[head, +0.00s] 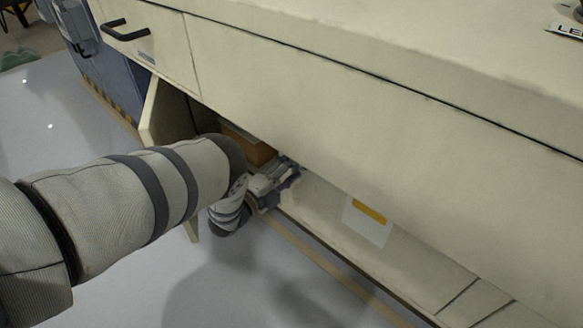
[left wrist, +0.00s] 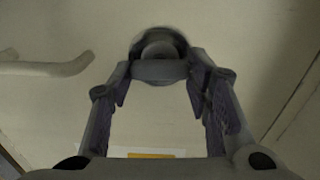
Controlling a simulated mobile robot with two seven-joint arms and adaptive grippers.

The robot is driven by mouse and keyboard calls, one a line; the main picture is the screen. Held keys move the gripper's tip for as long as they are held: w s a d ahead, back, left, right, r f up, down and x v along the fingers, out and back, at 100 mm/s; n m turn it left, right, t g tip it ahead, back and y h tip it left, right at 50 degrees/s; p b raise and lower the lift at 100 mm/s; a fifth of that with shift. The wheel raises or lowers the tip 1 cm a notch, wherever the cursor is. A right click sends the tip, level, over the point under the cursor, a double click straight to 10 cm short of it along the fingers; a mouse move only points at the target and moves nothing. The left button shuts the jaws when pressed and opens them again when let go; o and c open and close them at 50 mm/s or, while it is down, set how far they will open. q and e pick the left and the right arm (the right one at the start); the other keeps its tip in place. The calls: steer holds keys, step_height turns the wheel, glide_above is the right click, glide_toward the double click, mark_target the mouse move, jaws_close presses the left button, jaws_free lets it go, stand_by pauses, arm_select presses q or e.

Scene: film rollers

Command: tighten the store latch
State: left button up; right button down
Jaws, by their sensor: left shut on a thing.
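The store latch (left wrist: 158,47) shows in the left wrist view as a dark round knob on a pale panel. My left gripper (left wrist: 160,72) has its two fingers on either side of the knob's lower part and is shut on it. In the head view my left gripper (head: 284,176) is at the front of the cream cabinet (head: 330,95), below its overhanging top section. The latch cannot be made out there behind the gripper. My right gripper is in neither view.
A drawer has a black handle (head: 125,30). A white and yellow label (head: 368,220) is right of the gripper. A pale bar (left wrist: 45,67) shows in the left wrist view.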

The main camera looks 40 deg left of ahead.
arm_select(q)
steer(key=shift+a, duration=0.1)
stand_by(0.4)
steer(key=o, duration=1.2)
steer(key=shift+c, duration=0.2)
steer(key=s, duration=1.2)
steer(key=shift+a, duration=0.45)
